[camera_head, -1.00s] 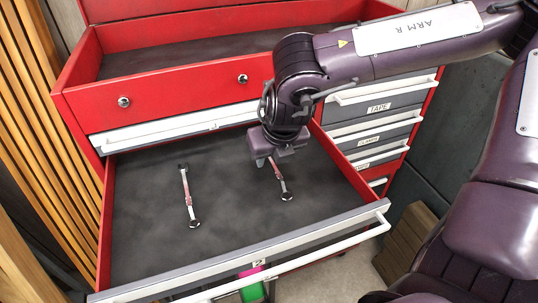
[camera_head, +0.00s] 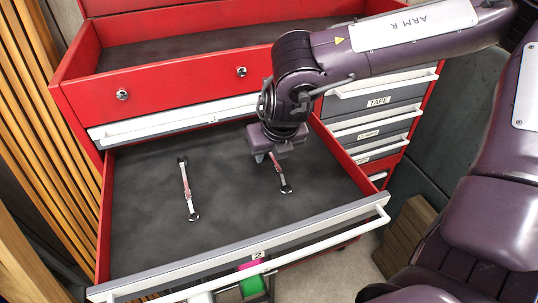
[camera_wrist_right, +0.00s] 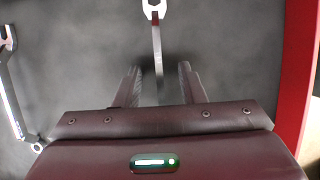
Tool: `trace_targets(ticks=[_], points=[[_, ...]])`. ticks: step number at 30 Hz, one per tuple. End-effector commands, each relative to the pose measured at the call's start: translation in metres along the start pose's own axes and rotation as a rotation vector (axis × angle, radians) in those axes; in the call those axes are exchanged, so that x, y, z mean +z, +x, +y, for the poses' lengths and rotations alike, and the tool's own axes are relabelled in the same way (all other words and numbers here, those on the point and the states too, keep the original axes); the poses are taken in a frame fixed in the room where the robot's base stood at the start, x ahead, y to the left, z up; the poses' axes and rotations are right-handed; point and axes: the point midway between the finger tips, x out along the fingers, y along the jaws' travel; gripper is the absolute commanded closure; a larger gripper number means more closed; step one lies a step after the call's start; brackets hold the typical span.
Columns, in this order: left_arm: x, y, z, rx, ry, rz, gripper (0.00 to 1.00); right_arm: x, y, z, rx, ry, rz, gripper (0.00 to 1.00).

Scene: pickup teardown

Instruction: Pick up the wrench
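Two silver wrenches with red on their handles lie in an open drawer (camera_head: 150,240) with a dark lining. The left wrench (camera_head: 187,192) lies fully in view. The right wrench (camera_head: 282,178) is partly hidden under my right gripper (camera_head: 264,156). In the right wrist view, the right wrench (camera_wrist_right: 155,30) runs up between the two fingers of the gripper (camera_wrist_right: 158,80), its open end beyond them. The fingers are apart, with gaps on both sides of the handle. The left wrench (camera_wrist_right: 12,90) is at the left edge. My left gripper is not in view.
The drawer's red side wall (camera_wrist_right: 298,80) is to the right of the gripper. The red chest (camera_head: 180,85) rises behind, with labelled drawers (camera_head: 378,102) at right. The drawer floor around the wrenches is clear.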

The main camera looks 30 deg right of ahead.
Motion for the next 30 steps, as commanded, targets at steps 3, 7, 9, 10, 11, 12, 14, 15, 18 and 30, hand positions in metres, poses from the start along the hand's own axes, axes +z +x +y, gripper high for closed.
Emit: trace_targets(ticks=[3, 7, 9, 10, 11, 12, 14, 15, 18, 30], points=[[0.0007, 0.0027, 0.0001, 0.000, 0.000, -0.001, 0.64, -0.0005, 0.0013, 0.0000, 0.000, 0.000, -0.001, 0.64], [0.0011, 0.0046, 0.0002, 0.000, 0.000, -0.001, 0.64, -0.0008, 0.0020, 0.0000, 0.000, 0.000, -0.001, 0.64], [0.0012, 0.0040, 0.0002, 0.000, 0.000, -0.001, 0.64, -0.0006, 0.0014, 0.0000, 0.000, 0.000, 0.000, 0.69], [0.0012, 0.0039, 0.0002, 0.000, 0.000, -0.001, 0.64, -0.0007, 0.0014, 0.0000, 0.000, 0.000, 0.000, 0.73], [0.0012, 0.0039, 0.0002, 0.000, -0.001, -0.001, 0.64, -0.0007, 0.0014, -0.0001, 0.000, 0.000, 0.000, 0.77], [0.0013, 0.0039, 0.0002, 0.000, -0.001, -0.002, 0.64, -0.0007, 0.0015, -0.0001, 0.000, 0.000, 0.000, 0.82], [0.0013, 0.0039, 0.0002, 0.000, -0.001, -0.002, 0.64, -0.0008, 0.0015, 0.0000, 0.000, 0.000, 0.000, 0.90], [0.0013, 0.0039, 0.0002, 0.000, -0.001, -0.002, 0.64, -0.0008, 0.0015, -0.0001, 0.000, 0.000, 0.000, 0.95], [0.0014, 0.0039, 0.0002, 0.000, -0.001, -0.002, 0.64, -0.0008, 0.0015, -0.0001, 0.000, 0.000, 0.001, 1.00], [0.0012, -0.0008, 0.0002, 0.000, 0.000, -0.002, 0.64, 0.0003, -0.0011, 0.0000, 0.000, 0.000, 0.001, 1.00]])
